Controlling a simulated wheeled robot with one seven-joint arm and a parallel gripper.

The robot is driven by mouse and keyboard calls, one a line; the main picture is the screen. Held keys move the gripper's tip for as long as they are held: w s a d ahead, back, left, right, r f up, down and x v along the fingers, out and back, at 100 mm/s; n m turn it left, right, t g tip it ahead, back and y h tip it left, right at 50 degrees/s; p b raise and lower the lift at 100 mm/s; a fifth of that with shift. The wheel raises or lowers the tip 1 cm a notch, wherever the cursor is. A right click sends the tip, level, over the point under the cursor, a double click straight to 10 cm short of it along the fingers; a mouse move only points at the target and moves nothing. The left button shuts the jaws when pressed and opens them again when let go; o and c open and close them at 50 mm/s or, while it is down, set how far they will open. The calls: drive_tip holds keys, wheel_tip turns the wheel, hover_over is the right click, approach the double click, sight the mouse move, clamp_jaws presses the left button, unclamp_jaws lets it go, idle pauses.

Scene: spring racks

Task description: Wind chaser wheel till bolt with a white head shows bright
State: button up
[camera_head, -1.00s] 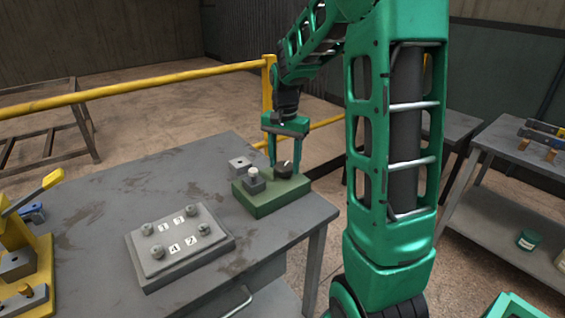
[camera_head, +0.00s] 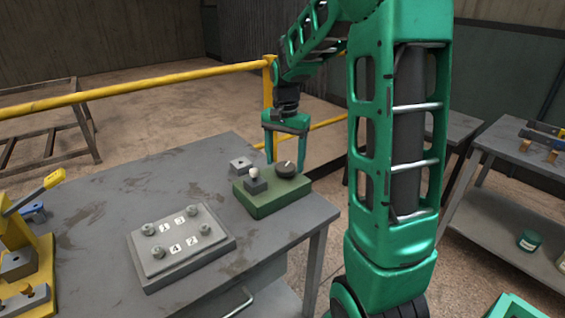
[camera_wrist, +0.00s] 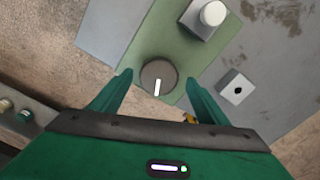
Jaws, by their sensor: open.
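The chaser wheel appears to be the dark round knob (camera_head: 286,170) with a white pointer line, on top of a green box (camera_head: 270,204) at the table's far right corner. In the wrist view the knob (camera_wrist: 159,77) has its line pointing down toward my gripper. The bolt with a white head (camera_head: 253,173) stands on a small grey block beside the knob; it also shows in the wrist view (camera_wrist: 212,13). Its head looks pale; I cannot tell whether it is lit. My gripper (camera_head: 286,158) is open and empty, its fingers either side of the knob with visible gaps.
A grey plate (camera_head: 180,243) with numbered labels and corner bolts lies nearer on the table. A small grey block with a hole (camera_head: 241,164) sits behind the green box. A yellow fixture (camera_head: 25,255) stands at left. A yellow rail (camera_head: 140,86) runs behind.

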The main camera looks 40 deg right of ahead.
sight(285, 166)
wheel_tip(285, 166, up, 10)
idle(0.4)
drive_tip(key=shift+f, duration=0.1)
drive_tip(key=s+a+f+n, duration=0.1)
drive_tip(key=s+f+n, duration=0.1)
drive_tip(key=s, duration=0.7)
drive_tip(key=s+a+f+n, duration=0.1)
drive_tip(key=s+f+n, duration=0.1)
drive_tip(key=s, duration=0.8)
drive_tip(key=s+a+f+n, duration=0.1)
drive_tip(key=s+f, duration=0.3)
drive_tip(key=s, duration=0.5)
drive_tip(key=shift+s+a+f+n, duration=0.25)
drive_tip(key=shift+s+n, duration=0.15)
drive_tip(key=shift+n, duration=0.1)
drive_tip(key=shift+w+f, duration=0.25)
drive_tip(key=shift+w, duration=0.4)
